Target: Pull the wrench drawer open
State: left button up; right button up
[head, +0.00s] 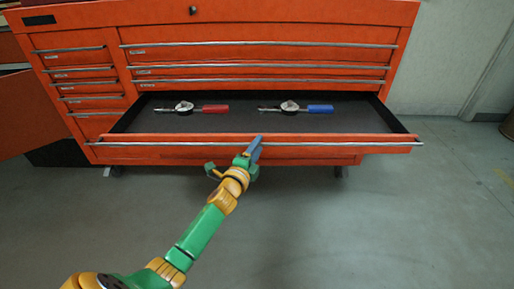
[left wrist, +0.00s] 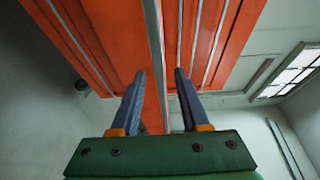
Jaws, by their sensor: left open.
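The wrench drawer (head: 330,137) of the orange tool cabinet stands pulled well out, its dark tray showing. A wrench with a red handle (head: 215,109) and one with a blue handle (head: 319,109) lie in it. A long metal handle (head: 340,144) runs along its front. My left gripper (head: 255,148) is at the middle of this handle. In the left wrist view its two fingers (left wrist: 159,76) are open and apart, with the handle (left wrist: 155,50) showing between them. Contact with the handle cannot be told. My right gripper is not in view.
The cabinet's other drawers (head: 255,57) above and at left are shut. An orange panel (head: 28,112) stands out at the far left. The grey floor (head: 400,230) in front is clear. A dark round object (head: 508,124) is at the right edge.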

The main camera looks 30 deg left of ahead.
pick_arm(q)
jog(key=s+d+p, duration=0.1)
jog(key=s+p, duration=0.1)
jog(key=s, duration=0.5)
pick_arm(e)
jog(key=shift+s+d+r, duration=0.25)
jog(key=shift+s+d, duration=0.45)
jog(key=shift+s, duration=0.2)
